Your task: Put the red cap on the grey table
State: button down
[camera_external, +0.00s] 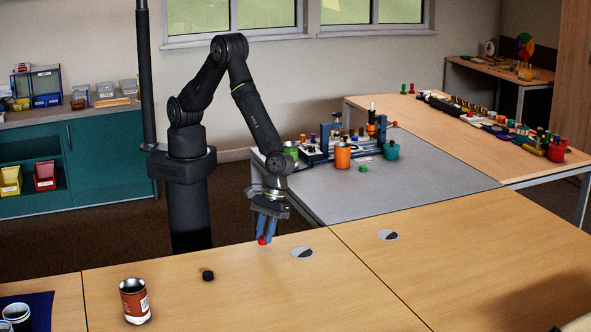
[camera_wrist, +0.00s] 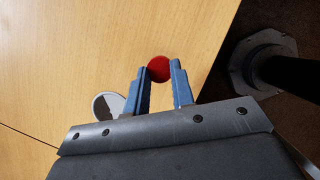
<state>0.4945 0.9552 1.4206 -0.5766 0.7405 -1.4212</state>
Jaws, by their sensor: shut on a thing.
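The red cap (camera_external: 263,240) is between the fingertips of my gripper (camera_external: 266,228), low over the wooden table near its back edge. In the wrist view the round red cap (camera_wrist: 159,69) sits between the two blue fingers of my gripper (camera_wrist: 162,78), which are shut on it. I cannot tell whether the cap touches the wood. The grey table (camera_external: 400,187) stands behind and to the right of my gripper, with a bare stretch at its front.
On the grey table are a green cap (camera_external: 363,169), an orange can (camera_external: 342,156), a teal pot (camera_external: 391,150) and a fixture (camera_external: 330,143). A black cap (camera_external: 208,275) and a brown-labelled can (camera_external: 134,301) stand on the wooden table (camera_external: 260,300). Discs (camera_external: 302,253) lie nearby.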

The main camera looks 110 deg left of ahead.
notch_tip(320, 180, up, 2)
jog(key=shift+r, duration=0.1)
jog(key=s+d+r, duration=0.5)
jog(key=s+r, duration=0.1)
jog(key=s, duration=0.4)
jog(key=shift+s+r, duration=0.2)
jog(key=shift+s, duration=0.15)
jog(key=w+a+n+t, duration=0.2)
jog(key=w+a+n, duration=0.4)
jog(key=w+a, duration=0.8)
jog(key=n+t+y, duration=0.3)
jog(key=n+y, duration=0.1)
jog(key=n, duration=1)
send_over(374, 172)
jog(key=s, duration=0.2)
jog(key=f, duration=0.6)
jog(key=shift+w+d+f, duration=0.25)
jog(key=shift+d, duration=0.05)
jog(key=shift+a+f, duration=0.25)
jog(key=shift+f, duration=0.1)
jog(key=shift+f+t, duration=0.3)
jog(key=shift+f, duration=1.45)
